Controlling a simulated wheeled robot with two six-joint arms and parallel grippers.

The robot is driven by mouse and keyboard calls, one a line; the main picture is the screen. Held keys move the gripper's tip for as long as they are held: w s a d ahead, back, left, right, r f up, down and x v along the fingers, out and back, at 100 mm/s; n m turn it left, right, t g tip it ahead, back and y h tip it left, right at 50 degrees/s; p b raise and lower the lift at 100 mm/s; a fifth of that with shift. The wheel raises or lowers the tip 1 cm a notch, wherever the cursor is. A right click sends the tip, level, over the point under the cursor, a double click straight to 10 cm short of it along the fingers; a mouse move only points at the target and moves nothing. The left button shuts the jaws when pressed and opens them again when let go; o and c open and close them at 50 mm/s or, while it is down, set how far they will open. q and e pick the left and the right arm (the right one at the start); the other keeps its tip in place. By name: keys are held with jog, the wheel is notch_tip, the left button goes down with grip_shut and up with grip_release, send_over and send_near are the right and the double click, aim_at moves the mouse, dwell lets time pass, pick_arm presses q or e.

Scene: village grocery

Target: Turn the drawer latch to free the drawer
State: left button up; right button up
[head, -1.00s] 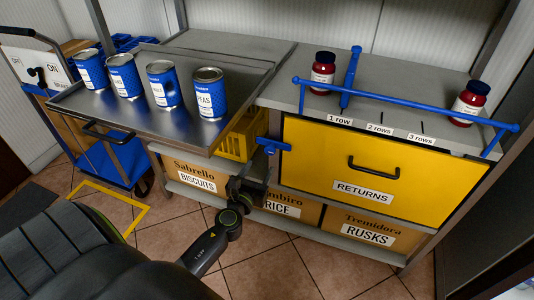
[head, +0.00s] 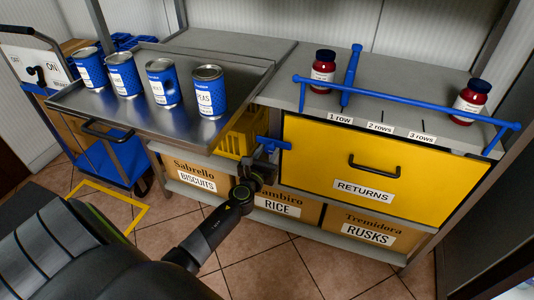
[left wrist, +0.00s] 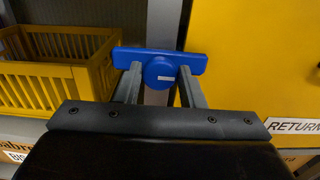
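The blue drawer latch (head: 272,144) sits at the left edge of the yellow RETURNS drawer (head: 315,155). In the left wrist view the latch (left wrist: 160,62) is a level bar with a round hub and a short white mark. The drawer (left wrist: 250,60) is shut, with a black handle (head: 374,167). My left gripper (head: 263,160) is just below and in front of the latch. Its two fingers (left wrist: 159,88) are apart, one either side of the hub, their tips near the bar. I cannot tell whether they touch it. My right gripper is out of view.
A yellow crate (head: 235,137) is left of the latch, and in the left wrist view (left wrist: 90,75). A metal tray (head: 150,105) with several blue cans overhangs above left. Boxes stand on the shelf below. A blue rail (head: 400,101) and two jars are on the counter.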

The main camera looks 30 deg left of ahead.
pick_arm(q)
jog(key=c, duration=0.5)
jog(key=shift+o, duration=0.2)
